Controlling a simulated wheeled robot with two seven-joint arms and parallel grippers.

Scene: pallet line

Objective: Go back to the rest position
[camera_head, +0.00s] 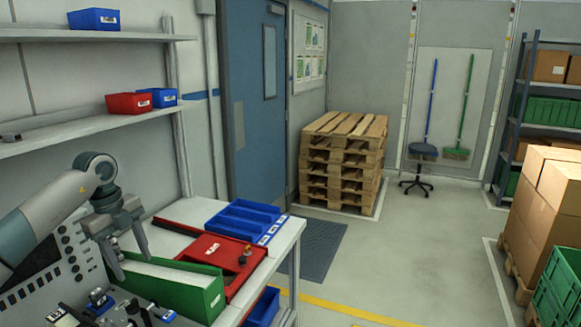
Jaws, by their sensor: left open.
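My left gripper (131,264) hangs from my grey arm, which comes in from the left. Its two fingers point down and are apart, with nothing seen between them. They are above the left end of a long green bin (203,300) on the workbench (290,236). I cannot tell how far above the bin they are. My right gripper does not show.
A red tray (243,291) with small parts and a blue divided tray (268,209) lie on the bench. Shelves (100,36) hold bins above. Stacked pallets (342,160) and boxes (543,208) border the open floor (400,255).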

